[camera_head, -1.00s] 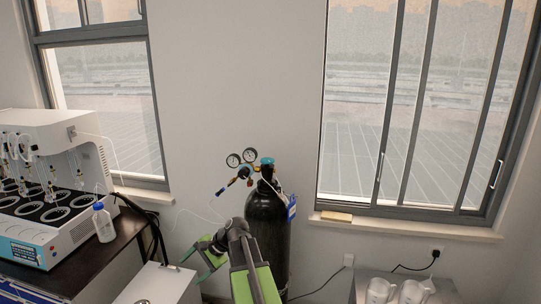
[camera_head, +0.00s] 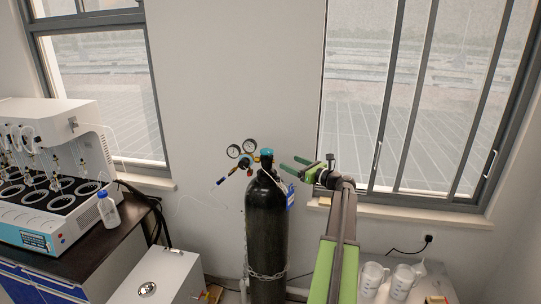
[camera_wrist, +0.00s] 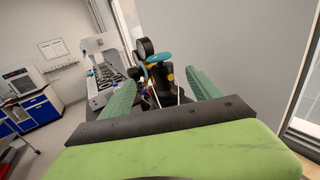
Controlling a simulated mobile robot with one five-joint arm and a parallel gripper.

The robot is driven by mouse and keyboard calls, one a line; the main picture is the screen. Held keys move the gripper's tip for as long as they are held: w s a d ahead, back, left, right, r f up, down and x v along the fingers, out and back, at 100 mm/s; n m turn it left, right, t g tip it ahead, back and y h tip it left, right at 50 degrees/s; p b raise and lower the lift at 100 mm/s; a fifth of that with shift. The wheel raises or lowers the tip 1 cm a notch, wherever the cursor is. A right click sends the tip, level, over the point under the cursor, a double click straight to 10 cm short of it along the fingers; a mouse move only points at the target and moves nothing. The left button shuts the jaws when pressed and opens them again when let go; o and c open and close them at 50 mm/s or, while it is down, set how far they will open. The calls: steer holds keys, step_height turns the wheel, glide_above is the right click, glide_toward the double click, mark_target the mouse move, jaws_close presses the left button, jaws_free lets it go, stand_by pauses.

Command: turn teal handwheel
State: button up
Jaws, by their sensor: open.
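The teal handwheel (camera_head: 267,153) sits on top of a tall black gas cylinder (camera_head: 266,215). In the wrist view the teal handwheel (camera_wrist: 158,58) shows ahead, between the two green fingers and beyond their tips. My gripper (camera_head: 289,162) is open and empty, just right of the handwheel at nearly its height, with its fingers pointing left toward it. In the wrist view my gripper (camera_wrist: 161,76) is spread with the cylinder top in line with the gap. I see no contact with the wheel.
Two pressure gauges (camera_head: 241,149) and a regulator stick out left of the cylinder top. A blue tag hangs at its right. A chain (camera_head: 266,276) wraps the cylinder. The white distiller (camera_head: 50,170) stands on a bench at left.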

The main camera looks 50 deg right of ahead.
mark_target(267, 152)
steer(key=w, duration=1.2)
steer(key=shift+w+a, duration=0.1)
steer(key=shift+w, duration=0.15)
